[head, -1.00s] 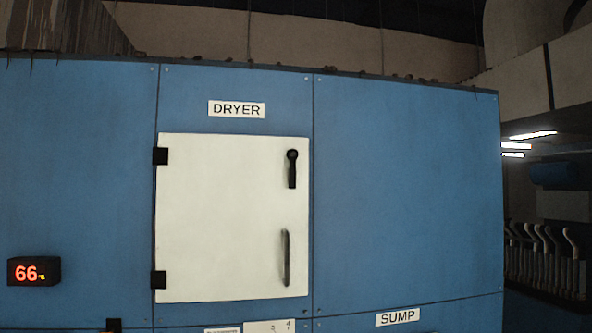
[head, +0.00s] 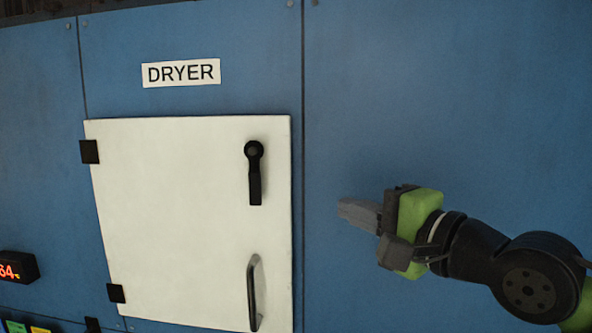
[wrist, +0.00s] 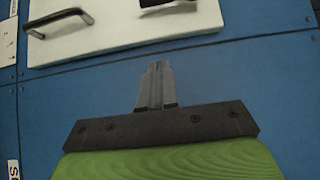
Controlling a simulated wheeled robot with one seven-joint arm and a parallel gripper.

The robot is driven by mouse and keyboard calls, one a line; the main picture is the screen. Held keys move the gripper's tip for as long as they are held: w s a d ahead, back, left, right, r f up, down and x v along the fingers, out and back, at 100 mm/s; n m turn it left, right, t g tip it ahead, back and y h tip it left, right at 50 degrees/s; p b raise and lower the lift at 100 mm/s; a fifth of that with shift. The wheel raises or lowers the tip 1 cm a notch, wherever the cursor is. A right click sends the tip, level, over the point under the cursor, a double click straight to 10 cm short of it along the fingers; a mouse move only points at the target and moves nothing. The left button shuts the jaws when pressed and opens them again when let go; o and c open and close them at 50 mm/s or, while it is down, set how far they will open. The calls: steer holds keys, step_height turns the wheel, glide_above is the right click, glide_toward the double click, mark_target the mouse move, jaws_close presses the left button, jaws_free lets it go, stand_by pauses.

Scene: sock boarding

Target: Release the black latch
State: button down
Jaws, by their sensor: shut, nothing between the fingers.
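The black latch (head: 254,172) is on the upper right of the white dryer door (head: 180,220). Its round pivot is at the top and its lever hangs straight down. In the wrist view the latch (wrist: 165,8) shows partly at the top edge. My gripper (head: 345,211) is to the right of the door, in front of the blue panel, apart from the latch and a little lower than it. Its grey fingers are together, with nothing between them, pointing left. The fingertips also show in the wrist view (wrist: 157,68), below the door's edge.
A metal bar handle (head: 253,293) is on the door below the latch. Black hinges (head: 89,151) are on the door's left side. A DRYER sign (head: 181,73) is above it. A red temperature display (head: 17,268) is at the far left. The blue panel (head: 450,100) right of the door is bare.

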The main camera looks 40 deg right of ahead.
steer(key=a, duration=0.3)
glide_toward(255, 175)
steer(key=w+d+f, duration=0.3)
steer(key=d, duration=0.2)
steer(key=shift+w+a+f+b, duration=0.1)
steer(key=shift+w+a+b, duration=0.45)
steer(key=shift+w+a, duration=0.8)
steer(key=shift+w, duration=0.15)
